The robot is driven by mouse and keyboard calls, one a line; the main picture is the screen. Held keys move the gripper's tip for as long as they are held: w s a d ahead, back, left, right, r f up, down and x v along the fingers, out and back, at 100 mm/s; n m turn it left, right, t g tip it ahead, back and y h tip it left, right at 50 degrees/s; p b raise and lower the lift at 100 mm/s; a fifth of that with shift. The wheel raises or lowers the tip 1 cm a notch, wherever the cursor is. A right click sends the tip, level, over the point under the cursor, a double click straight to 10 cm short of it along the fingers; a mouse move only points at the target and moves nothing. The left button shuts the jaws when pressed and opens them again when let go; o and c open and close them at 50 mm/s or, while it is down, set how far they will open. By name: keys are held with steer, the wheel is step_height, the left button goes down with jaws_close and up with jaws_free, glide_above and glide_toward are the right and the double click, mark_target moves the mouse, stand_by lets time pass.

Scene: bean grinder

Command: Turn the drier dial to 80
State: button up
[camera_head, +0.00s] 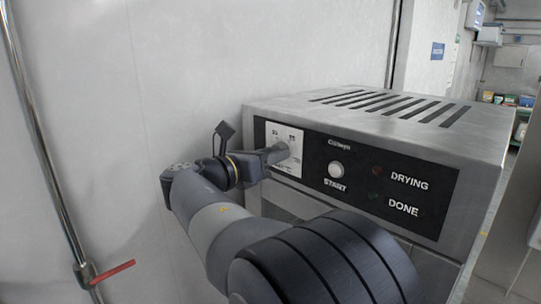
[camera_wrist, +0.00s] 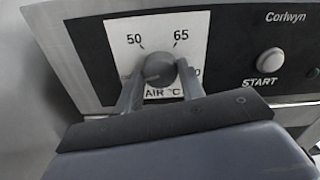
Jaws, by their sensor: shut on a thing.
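The drier (camera_head: 470,135) is a metal box with a black front panel. Its dial (camera_wrist: 159,68) is a round dark grey knob on a white plate (camera_wrist: 110,31); the plate also shows in the head view (camera_head: 291,165). The plate reads 50 at upper left, 65 at upper right and "AIR °C" below. A number at right is mostly covered by a finger, leaving a 0. My gripper (camera_wrist: 160,75) is shut on the dial, one finger on each side. In the head view my gripper (camera_head: 277,154) reaches the plate and hides the knob. I cannot tell where the dial points.
A round white START button (camera_head: 336,169) sits right of the dial, also in the wrist view (camera_wrist: 271,61). DRYING (camera_head: 409,181) and DONE (camera_head: 403,207) lamp labels are further right, with both lamps looking dark. A white wall (camera_head: 110,120) stands left of the drier. A pipe with a red handle (camera_head: 113,272) is at far left.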

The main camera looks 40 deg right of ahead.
steer(key=shift+m, duration=0.4)
steer(key=shift+f+n+b, duration=0.15)
steer(key=shift+n+b, duration=6.7)
steer(key=shift+n, duration=0.9)
steer(key=shift+f+n+b, duration=0.1)
steer(key=shift+n+b, duration=6.7)
steer(key=shift+n, duration=0.95)
steer(key=o, duration=1)
steer(key=shift+r, duration=0.1)
